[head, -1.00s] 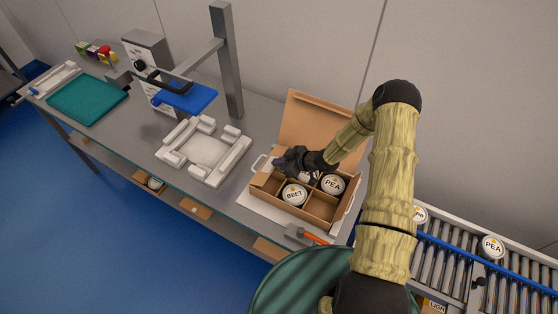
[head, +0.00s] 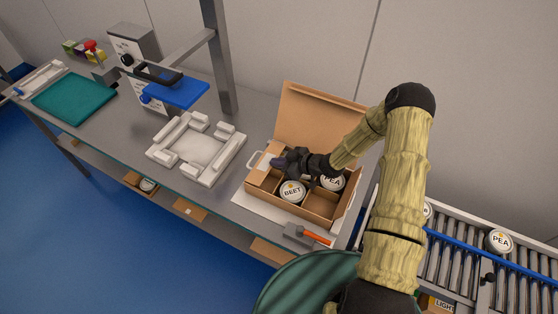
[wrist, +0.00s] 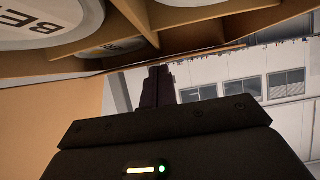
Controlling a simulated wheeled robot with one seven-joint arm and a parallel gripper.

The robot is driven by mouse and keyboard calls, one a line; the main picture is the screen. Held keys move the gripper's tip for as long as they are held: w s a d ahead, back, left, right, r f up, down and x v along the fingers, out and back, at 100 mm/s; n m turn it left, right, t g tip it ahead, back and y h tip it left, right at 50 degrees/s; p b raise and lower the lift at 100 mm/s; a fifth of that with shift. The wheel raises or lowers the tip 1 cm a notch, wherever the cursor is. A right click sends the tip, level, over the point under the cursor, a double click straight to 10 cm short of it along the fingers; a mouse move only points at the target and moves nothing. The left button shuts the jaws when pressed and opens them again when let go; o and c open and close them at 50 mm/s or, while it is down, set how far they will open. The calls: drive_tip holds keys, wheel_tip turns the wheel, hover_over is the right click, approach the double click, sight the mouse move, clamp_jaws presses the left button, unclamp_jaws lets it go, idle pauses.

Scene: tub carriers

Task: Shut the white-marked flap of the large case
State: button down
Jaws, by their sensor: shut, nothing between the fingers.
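The large case (head: 318,214) is an open brown carton with dividers on the bench. A tub marked BEET (head: 292,191) and a tub marked PEA (head: 332,181) sit in its compartments. Its large rear flap (head: 318,118) stands up. At the left end a pale flap area (head: 262,177) shows beside a white loop (head: 256,160); its exact angle is unclear, and my gripper partly hides it. My gripper (head: 277,163) is shut and empty, over the case's left end. In the wrist view the closed fingers (wrist: 157,86) lie close to the carton's dividers (wrist: 205,12).
A white cradle (head: 197,148) and a green mat (head: 73,97) lie further left. An orange-handled tool (head: 314,236) lies in front of the case. A roller conveyor (head: 460,262) stands at the right.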

drive_tip(key=shift+d+r, duration=0.1)
idle(0.4)
drive_tip(key=shift+r+p, duration=0.45)
drive_tip(key=shift+r, duration=0.2)
drive_tip(key=shift+r, duration=0.1)
drive_tip(key=a+r+b+v, duration=0.1)
drive_tip(key=v, duration=1)
drive_tip(key=shift+w+d+r+b, duration=0.2)
drive_tip(key=shift+r+b, duration=0.1)
drive_tip(key=shift+r, duration=0.2)
